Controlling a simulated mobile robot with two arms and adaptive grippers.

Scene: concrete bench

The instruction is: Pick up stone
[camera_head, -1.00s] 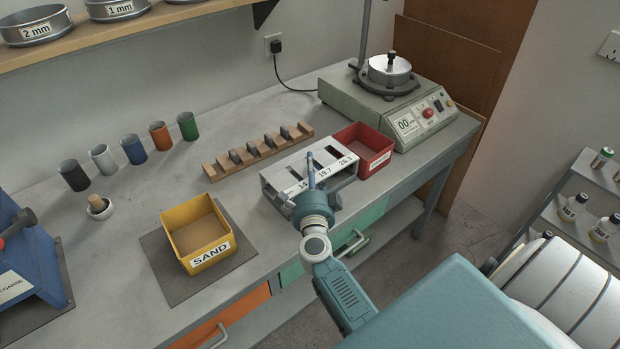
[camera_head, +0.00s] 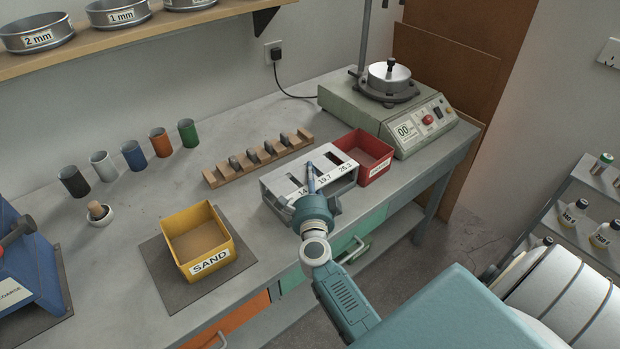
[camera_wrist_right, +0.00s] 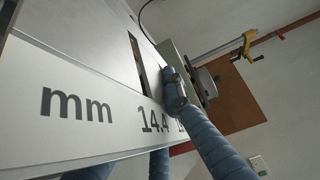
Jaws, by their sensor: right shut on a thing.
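Several grey stones (camera_head: 251,156) stand in the slots of a wooden rack (camera_head: 215,179) at the middle of the bench. My right gripper (camera_head: 311,174) is in front of and over the grey slotted gauge box (camera_head: 345,178), near its 14.4 marking. Its blue fingers also show in the right wrist view (camera_wrist_right: 172,100), close to the gauge's white front face (camera_wrist_right: 75,105). The gripper is shut on a stone, which the fingers and the gauge mostly hide. I cannot tell whether it touches the gauge. My left gripper is out of view.
A yellow sand box (camera_head: 236,252) stands on a dark mat (camera_head: 165,285) at the left. Several coloured cups (camera_head: 133,154) line the back. Bench between cups and rack is clear.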

